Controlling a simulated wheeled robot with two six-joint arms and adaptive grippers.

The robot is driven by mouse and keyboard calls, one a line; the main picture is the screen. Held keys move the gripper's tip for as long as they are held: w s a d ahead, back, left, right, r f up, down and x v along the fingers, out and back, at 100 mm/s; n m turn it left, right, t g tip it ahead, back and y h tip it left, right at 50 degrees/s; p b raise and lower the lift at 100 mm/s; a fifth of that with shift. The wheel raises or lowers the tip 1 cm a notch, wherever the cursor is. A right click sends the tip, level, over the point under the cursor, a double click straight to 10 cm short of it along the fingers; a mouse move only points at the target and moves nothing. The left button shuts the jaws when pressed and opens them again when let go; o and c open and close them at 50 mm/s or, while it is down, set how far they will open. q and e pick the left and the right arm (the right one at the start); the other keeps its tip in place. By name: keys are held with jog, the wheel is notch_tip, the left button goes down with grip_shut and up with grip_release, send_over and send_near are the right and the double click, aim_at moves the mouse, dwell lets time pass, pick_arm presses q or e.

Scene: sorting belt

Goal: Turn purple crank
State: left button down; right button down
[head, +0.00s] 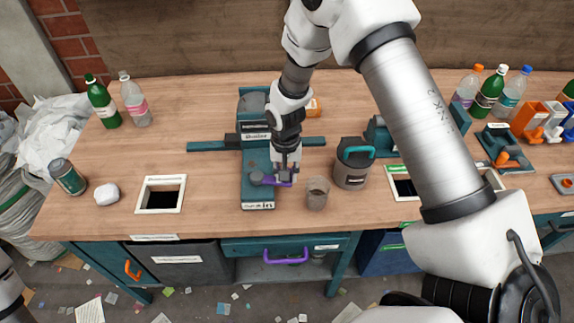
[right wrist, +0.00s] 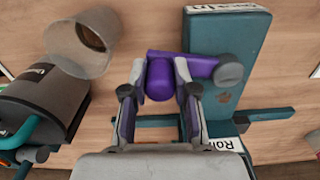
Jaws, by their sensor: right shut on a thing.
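The purple crank (head: 277,181) sits on the front part of a teal machine (head: 258,199) in the middle of the bench. In the right wrist view, the crank (right wrist: 200,66) has a purple arm running right to a grey hub (right wrist: 228,71). Its upright purple knob (right wrist: 159,80) stands at the arm's left end. My right gripper (head: 288,176) comes down over the crank from above. In the right wrist view, my right gripper (right wrist: 160,85) has its fingers on both sides of the knob, shut on it. My left gripper is not in view.
A grey cup (head: 317,194) stands just right of the crank, with a dark canister (head: 352,165) with a teal handle beyond it. A framed hole (head: 181,195) opens in the bench on the left. Bottles (head: 491,92) and clamps stand at the right. Bare wood lies left of the machine.

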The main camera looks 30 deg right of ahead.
jog(key=shift+s+a+f+m, duration=0.1)
jog(key=shift+s+a+m, duration=0.4)
jog(key=shift+m, duration=0.45)
jog(key=shift+s+a+m, duration=0.35)
jog(key=shift+a+m, duration=0.2)
jog(key=shift+m, duration=0.35)
jog(key=shift+s+a+f+m, duration=0.1)
jog(key=shift+s+a+m, duration=0.4)
jog(key=shift+m, duration=0.45)
jog(key=shift+w, duration=0.1)
jog(key=c, duration=0.9)
grip_release()
jog(key=shift+w+d, duration=0.1)
jog(key=shift+w, duration=0.1)
notch_tip(320, 180, up, 12)
